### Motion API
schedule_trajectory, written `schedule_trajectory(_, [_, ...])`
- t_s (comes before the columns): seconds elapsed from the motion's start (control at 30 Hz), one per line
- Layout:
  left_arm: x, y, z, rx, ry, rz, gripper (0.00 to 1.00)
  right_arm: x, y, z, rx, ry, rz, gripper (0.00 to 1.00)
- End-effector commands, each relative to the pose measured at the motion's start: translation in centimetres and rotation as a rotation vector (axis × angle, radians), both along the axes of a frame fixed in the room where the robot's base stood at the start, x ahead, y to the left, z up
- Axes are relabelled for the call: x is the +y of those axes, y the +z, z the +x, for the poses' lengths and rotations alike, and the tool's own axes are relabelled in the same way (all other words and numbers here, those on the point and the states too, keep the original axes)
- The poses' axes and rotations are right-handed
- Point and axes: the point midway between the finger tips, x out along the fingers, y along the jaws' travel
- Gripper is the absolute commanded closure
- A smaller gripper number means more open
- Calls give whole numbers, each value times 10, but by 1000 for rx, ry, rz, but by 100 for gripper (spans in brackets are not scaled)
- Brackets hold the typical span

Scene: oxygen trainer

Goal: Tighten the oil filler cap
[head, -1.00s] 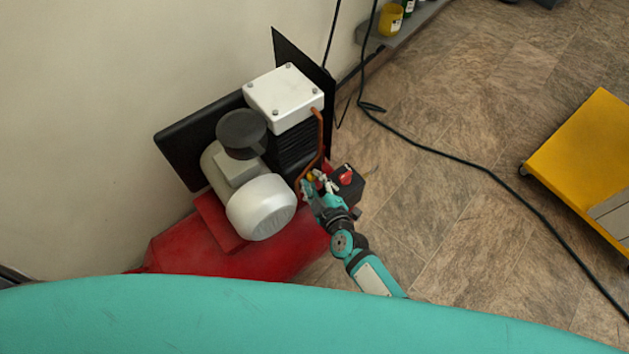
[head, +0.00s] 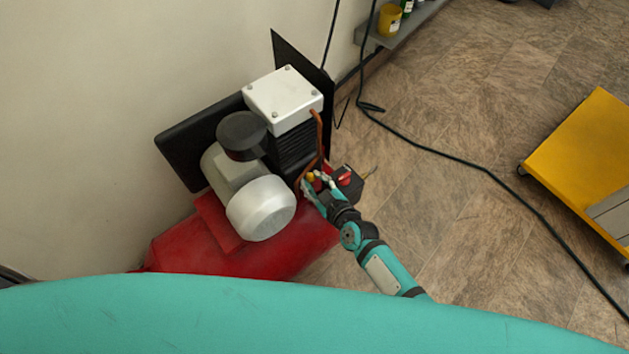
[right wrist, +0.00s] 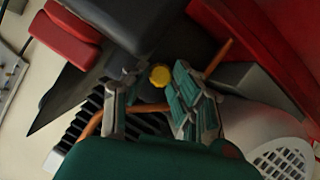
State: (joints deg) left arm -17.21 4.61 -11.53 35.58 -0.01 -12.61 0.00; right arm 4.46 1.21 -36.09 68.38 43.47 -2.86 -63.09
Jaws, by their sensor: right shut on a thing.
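The yellow oil filler cap (head: 310,177) sits low on the compressor, beside the copper pipe and the dark finned block. In the right wrist view the round yellow cap (right wrist: 160,76) shows between the two fingers. My right gripper (head: 317,182) reaches it from the lower right and is shut on it; the gripper also shows in the right wrist view (right wrist: 156,84). The fingers partly hide the cap's surroundings in the head view. My left gripper is not in view.
The red tank (head: 240,259), silver motor (head: 261,208) and white-topped pump head (head: 284,97) crowd the cap's left side. A black switch box with a red knob (head: 345,177) is close on the right. A yellow cart (head: 585,160) stands far right; a black cable crosses the floor.

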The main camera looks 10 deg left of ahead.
Motion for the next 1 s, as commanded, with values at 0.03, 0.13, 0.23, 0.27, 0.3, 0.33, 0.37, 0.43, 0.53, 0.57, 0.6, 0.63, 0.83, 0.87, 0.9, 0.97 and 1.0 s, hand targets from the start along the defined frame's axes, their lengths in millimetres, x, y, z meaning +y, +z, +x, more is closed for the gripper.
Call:
schedule_trajectory(0.03, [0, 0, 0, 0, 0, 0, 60, 0, 0, 0, 1, 1, -1, 100])
schedule_trajectory(0.13, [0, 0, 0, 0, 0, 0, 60, 0, 0, 0, 0, 0, -1, 100])
schedule_trajectory(0.23, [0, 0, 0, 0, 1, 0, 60, 0, 0, 0, 0, 0, -1, 64])
schedule_trajectory(0.27, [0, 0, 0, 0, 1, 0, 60, 0, 0, 0, 0, 0, -1, 60])
schedule_trajectory(0.3, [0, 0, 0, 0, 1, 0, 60, 0, 0, 0, 0, 0, -1, 54])
schedule_trajectory(0.33, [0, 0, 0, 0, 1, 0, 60, 0, 0, 0, 0, 0, -1, 53])
schedule_trajectory(0.37, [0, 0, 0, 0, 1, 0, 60, 0, 0, 0, 0, 0, -1, 53])
schedule_trajectory(0.43, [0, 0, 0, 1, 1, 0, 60, 0, 0, 0, 0, 0, -2, 53])
schedule_trajectory(0.53, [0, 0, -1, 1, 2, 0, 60, 0, 0, 0, -1, 1, -1, 53])
schedule_trajectory(0.57, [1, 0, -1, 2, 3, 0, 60, 0, 0, 0, -1, 1, -1, 53])
schedule_trajectory(0.6, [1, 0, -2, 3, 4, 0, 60, -1, 0, -1, -1, 0, -1, 53])
schedule_trajectory(0.63, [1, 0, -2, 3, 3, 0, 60, -1, 0, -2, -1, 0, -1, 53])
schedule_trajectory(0.83, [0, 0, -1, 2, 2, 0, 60, -13, 7, -19, 1, 0, 1, 53])
schedule_trajectory(0.87, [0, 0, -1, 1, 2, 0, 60, -16, 9, -23, 1, -1, 0, 53])
schedule_trajectory(0.9, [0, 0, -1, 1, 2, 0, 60, -21, 12, -28, 0, -1, -1, 53])
schedule_trajectory(0.97, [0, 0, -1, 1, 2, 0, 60, -28, 16, -38, 1, 0, -1, 53])
schedule_trajectory(1.0, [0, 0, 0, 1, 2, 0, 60, -32, 19, -44, 0, 0, -1, 53])
